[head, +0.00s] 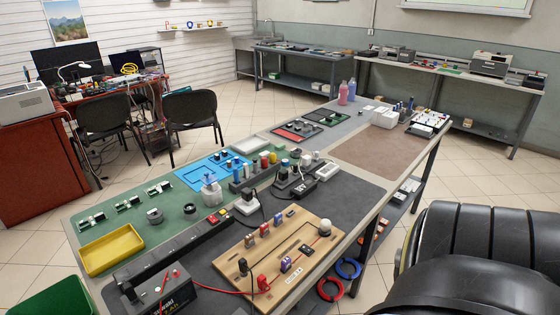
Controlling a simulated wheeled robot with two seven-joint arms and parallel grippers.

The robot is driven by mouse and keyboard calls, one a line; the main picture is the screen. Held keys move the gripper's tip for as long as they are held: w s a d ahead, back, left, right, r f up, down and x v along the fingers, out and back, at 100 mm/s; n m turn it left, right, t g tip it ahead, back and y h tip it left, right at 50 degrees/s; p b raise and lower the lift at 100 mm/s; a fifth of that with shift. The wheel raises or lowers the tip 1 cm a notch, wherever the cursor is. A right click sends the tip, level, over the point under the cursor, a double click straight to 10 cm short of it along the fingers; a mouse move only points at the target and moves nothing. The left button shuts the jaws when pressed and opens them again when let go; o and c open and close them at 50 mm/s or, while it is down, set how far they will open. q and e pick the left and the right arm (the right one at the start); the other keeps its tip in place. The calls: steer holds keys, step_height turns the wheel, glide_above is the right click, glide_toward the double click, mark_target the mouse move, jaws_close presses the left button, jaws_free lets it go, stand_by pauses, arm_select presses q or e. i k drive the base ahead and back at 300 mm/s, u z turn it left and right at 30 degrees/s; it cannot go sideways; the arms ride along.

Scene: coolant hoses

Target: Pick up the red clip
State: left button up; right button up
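A wooden board (290,238) lies near the front edge of the long table. A small red clip (262,284) sits at the board's front left edge, where a red cable appears to reach it. A brownish-red clip (264,230) stands further back on the board, between an orange one (249,241) and a grey-blue one (277,220). A purple-blue clip (285,264) stands to the right of the red clip. Neither of my grippers shows in the head view.
A black box (180,299) with a red cable stands left of the board. Blue (348,268) and red (330,288) rings hang at the table's right edge. A yellow tray (110,250) lies at left. The brown mat (370,152) is largely clear.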

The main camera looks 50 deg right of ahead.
mark_target(261, 282)
steer(key=z, duration=1.55)
